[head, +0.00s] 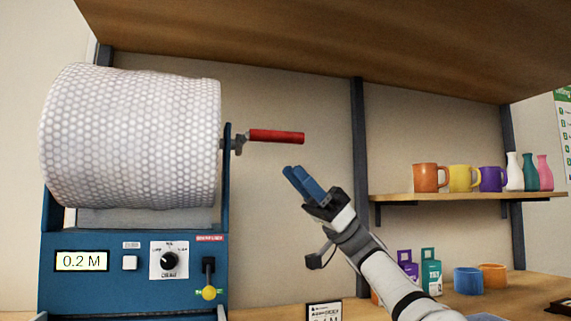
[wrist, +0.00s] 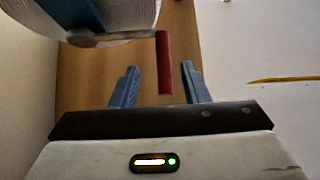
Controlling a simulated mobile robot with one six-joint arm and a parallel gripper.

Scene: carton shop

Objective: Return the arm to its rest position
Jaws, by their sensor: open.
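My gripper (head: 303,184) is raised in the middle of the head view, with its blue fingers pointing up and to the left. It is open and empty, below and apart from the red crank handle (head: 276,136). In the wrist view, the fingers (wrist: 160,88) are spread, and the red handle (wrist: 164,62) shows beyond and between them. I cannot tell the exact gap from the wrist view. My arm runs from the gripper down to the lower right.
A blue dispenser (head: 105,240) with a bubble-wrap roll (head: 130,135) stands at left; its display reads 0.2 M. A wooden shelf (head: 465,199) holds mugs and vases at right. Cartons and cups stand on the counter (head: 520,293) below. A wooden board (head: 330,35) overhangs above.

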